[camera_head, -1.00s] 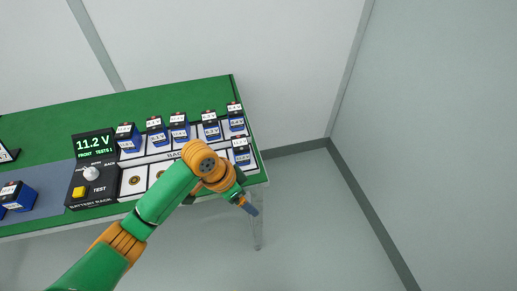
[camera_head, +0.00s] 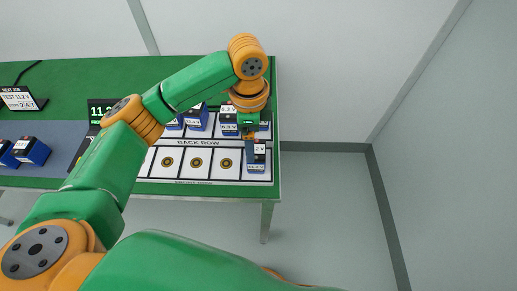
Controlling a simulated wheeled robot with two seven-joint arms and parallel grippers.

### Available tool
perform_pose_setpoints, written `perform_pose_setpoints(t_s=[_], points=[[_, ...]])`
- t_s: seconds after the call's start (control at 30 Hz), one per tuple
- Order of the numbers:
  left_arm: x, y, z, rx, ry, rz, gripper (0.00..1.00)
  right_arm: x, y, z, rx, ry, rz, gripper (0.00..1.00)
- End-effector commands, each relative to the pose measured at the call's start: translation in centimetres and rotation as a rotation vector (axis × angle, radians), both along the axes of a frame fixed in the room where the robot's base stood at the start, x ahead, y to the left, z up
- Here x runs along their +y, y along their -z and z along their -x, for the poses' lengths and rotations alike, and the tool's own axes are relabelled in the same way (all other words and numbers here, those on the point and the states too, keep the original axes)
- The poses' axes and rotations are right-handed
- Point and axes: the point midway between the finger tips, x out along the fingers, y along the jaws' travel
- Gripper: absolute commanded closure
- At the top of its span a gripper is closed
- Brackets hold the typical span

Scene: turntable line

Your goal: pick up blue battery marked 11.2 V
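A blue battery (camera_head: 257,160) with a white label stands in the rightmost front slot of the rack. Its label shows "2 V"; the start of the marking is covered by my gripper. My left gripper (camera_head: 248,134) points down at this battery's upper left edge, at its back side. Its fingers are small and partly hidden, so I cannot tell whether they are open or touching the battery. Other blue batteries (camera_head: 197,119) stand in the back row, one labelled about 6.3 V (camera_head: 228,118); my wrist hides part of the row's right end. My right gripper is out of view.
The front row's other visible slots (camera_head: 197,163) are empty with round contacts. A tester display (camera_head: 101,109) reading "11.2" is partly behind my arm. Two blue batteries (camera_head: 31,151) and a sign (camera_head: 20,98) reading "TEST 11.2 V" are at left. Floor right of the green table (camera_head: 90,68) is clear.

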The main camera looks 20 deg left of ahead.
Motion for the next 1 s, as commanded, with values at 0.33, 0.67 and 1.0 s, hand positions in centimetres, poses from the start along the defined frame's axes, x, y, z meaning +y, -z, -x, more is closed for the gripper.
perform_pose_setpoints(t_s=[0.33,0.67,1.0], points=[[-1.1,5.8,0.0,0.003,-0.001,0.000,0.15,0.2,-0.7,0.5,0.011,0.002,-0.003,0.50],[-1.0,7.3,-0.1,-0.002,0.000,0.001,0.18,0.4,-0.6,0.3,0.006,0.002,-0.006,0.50],[-1.0,7.2,-0.1,-0.003,0.000,0.001,1.00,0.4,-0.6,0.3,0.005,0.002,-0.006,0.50]])
